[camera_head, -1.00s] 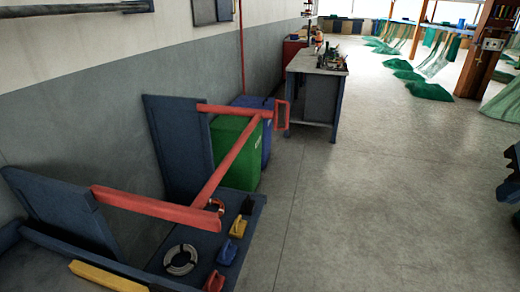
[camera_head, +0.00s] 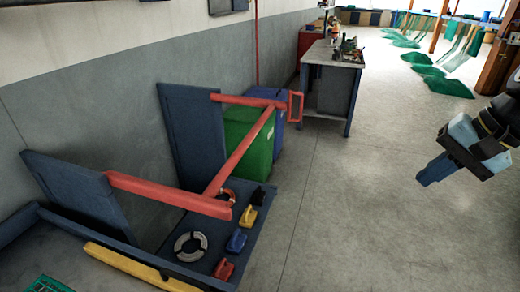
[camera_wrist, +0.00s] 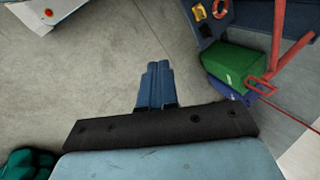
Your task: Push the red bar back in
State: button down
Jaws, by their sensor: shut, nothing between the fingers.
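The red bar (camera_head: 241,148) runs between two red arms that stick out from upright blue panels, over a blue bench along the wall. A red rectangular handle loop (camera_head: 296,106) stands at its far end. In the wrist view the red bar (camera_wrist: 278,35) is at top right, with the red handle loop (camera_wrist: 262,86) below it, beside a green bin. My gripper (camera_head: 428,174) is at the right of the head view, over open floor, well apart from the bar. In the wrist view its blue fingers (camera_wrist: 158,70) are together and empty.
The blue bench (camera_head: 206,253) holds a white ring, an orange ring and several coloured weights. Green (camera_head: 240,140) and blue bins stand behind the bar. A workbench (camera_head: 330,90) is farther back. The floor between my gripper and the bench is clear. Green nets hang at the far right.

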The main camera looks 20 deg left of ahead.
jog(key=w+a+f+m+g+y, duration=0.1)
jog(key=w+a+f+m+y, duration=0.3)
jog(key=a, duration=0.5)
jog(key=w+a+f+m+g+y, duration=0.1)
jog(key=w+a+f+m+y, duration=0.3)
jog(key=a, duration=0.5)
jog(key=w+a+f+m+g+y, duration=0.1)
jog(key=w+a+f+m+y, duration=0.15)
jog(key=w+a+m, duration=0.5)
jog(key=s+a+f+n, duration=0.1)
jog(key=s+a, duration=0.3)
jog(key=a, duration=1)
jog(key=shift+s+a+f+n, duration=0.2)
jog(key=shift+a+f+n, duration=0.2)
jog(key=shift+f, duration=0.25)
